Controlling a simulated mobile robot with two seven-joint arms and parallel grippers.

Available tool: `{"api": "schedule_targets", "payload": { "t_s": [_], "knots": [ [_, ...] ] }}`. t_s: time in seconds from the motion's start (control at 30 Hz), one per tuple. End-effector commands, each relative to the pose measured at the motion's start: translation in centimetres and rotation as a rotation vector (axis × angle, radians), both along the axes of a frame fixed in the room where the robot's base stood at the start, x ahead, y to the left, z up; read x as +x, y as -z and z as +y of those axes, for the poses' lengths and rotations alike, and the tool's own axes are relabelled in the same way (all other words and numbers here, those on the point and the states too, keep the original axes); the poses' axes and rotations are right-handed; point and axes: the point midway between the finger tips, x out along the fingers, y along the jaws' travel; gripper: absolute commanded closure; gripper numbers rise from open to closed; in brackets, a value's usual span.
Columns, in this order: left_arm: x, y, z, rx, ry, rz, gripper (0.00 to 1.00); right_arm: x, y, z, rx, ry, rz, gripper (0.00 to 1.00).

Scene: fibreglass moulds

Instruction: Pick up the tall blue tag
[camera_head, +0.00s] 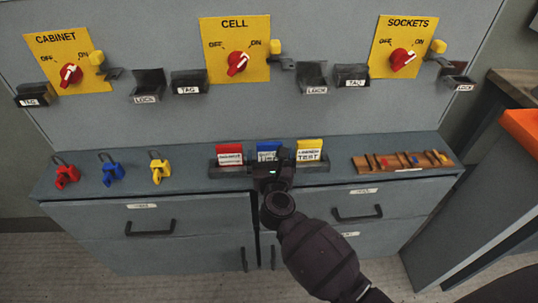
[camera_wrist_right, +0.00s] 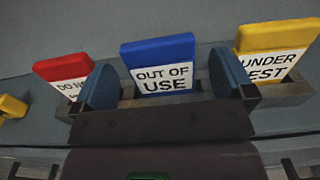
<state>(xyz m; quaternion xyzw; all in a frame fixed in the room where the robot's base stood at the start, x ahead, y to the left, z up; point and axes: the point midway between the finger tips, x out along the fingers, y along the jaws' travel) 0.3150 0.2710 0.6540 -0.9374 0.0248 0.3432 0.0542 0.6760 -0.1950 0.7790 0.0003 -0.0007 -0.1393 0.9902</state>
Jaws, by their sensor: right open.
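The tall blue tag (camera_head: 268,147) stands in a dark rack between a red tag (camera_head: 229,153) and a yellow tag (camera_head: 309,150). In the right wrist view the blue tag (camera_wrist_right: 158,50) reads "OUT OF USE" on its white label. My right gripper (camera_head: 272,168) is at the front of the rack and covers the lower part of the blue tag in the head view. Its two fingers (camera_wrist_right: 164,82) are open, one to each side of the blue tag, with gaps left between. My left gripper is not in view.
Red (camera_head: 66,173), blue (camera_head: 111,169) and yellow (camera_head: 159,168) padlocks stand left on the cabinet top (camera_head: 195,168). A wooden tray (camera_head: 375,164) lies to the right. Yellow switch panels (camera_head: 236,38) and small lock and tag holders line the wall behind.

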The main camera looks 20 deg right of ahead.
Motion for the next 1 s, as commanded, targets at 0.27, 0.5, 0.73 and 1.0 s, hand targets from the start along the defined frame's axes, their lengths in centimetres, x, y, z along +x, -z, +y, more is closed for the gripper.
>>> {"api": "schedule_targets", "payload": {
  "t_s": [0.27, 0.5, 0.73, 1.0],
  "knots": [
    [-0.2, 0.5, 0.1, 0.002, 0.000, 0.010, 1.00, 2.5, 0.2, -0.7, -0.001, 0.000, 0.003, 0.00],
    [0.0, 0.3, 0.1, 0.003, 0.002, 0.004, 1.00, 2.6, 0.1, -0.7, 0.001, 0.000, 0.002, 0.00],
    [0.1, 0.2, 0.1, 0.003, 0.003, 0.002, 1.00, 2.6, 0.1, -0.7, 0.000, 0.000, 0.002, 0.34],
    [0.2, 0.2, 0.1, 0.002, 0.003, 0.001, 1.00, 2.6, 0.1, -0.7, 0.000, 0.000, 0.002, 0.49]
  ]
}}
